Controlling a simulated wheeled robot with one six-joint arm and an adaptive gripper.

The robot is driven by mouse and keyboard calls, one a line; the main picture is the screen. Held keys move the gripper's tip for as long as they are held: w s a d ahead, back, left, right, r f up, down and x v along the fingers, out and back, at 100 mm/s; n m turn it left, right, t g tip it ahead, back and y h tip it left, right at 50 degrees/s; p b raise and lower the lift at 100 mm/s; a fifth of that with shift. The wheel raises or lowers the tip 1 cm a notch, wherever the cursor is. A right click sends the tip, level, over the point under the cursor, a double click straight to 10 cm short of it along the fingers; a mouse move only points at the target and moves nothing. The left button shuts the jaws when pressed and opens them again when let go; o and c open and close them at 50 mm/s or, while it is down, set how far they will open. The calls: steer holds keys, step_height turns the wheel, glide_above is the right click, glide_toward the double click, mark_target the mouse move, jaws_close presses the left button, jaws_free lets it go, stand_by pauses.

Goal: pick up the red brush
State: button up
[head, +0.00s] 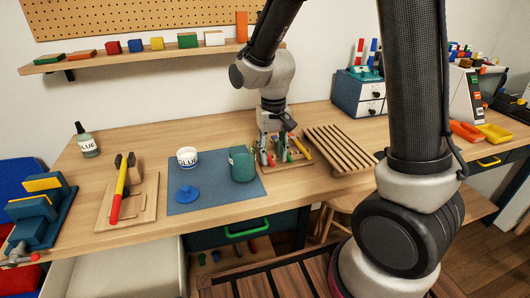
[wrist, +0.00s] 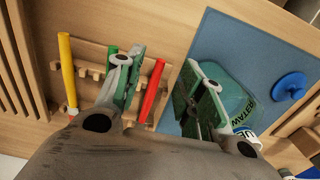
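My gripper (wrist: 168,82) is open and points down over the rack. In the head view my gripper (head: 273,150) is at the rack, and a red bit of the brush (head: 270,159) shows between the fingers. The fingers partly cover the rack and the green brush (wrist: 109,60).
A teal water jar (head: 242,163) stands close by on the blue mat (head: 215,199), partly behind my right finger in the wrist view. A slatted wooden rack (head: 341,148) lies to the right.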

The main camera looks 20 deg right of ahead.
steer(key=shift+f, duration=1.5)
jaws_close()
steer(key=shift+r, duration=0.15)
step_height(320, 180, up, 10)
